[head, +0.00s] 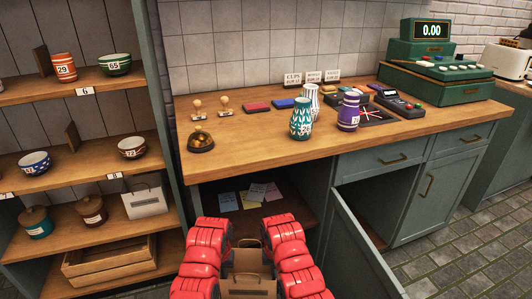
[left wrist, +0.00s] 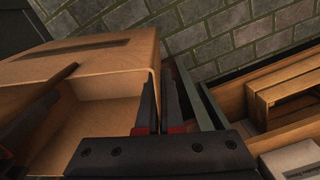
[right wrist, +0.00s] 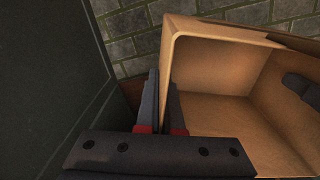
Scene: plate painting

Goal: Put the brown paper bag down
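The brown paper bag (head: 250,284) is low in front of the counter in the head view, between my two red arms, with its open top facing up. My left gripper (head: 231,260) is closed on one side wall of the bag; the left wrist view shows the bag's wall (left wrist: 100,70) running between its fingers. My right gripper (head: 270,258) is closed on the opposite wall, and the right wrist view shows the bag (right wrist: 225,65) open and apparently empty apart from a dark fingertip. The bag's underside is hidden, so I cannot tell whether it rests on anything.
The wooden counter (head: 260,150) holds vases, a bell (head: 201,140), stamps and a green cash register (head: 440,80). Below it is an open shelf with papers (head: 250,195), and a cabinet door (head: 360,250) stands open to the right. Shelves with bowls and a crate (head: 110,258) are left.

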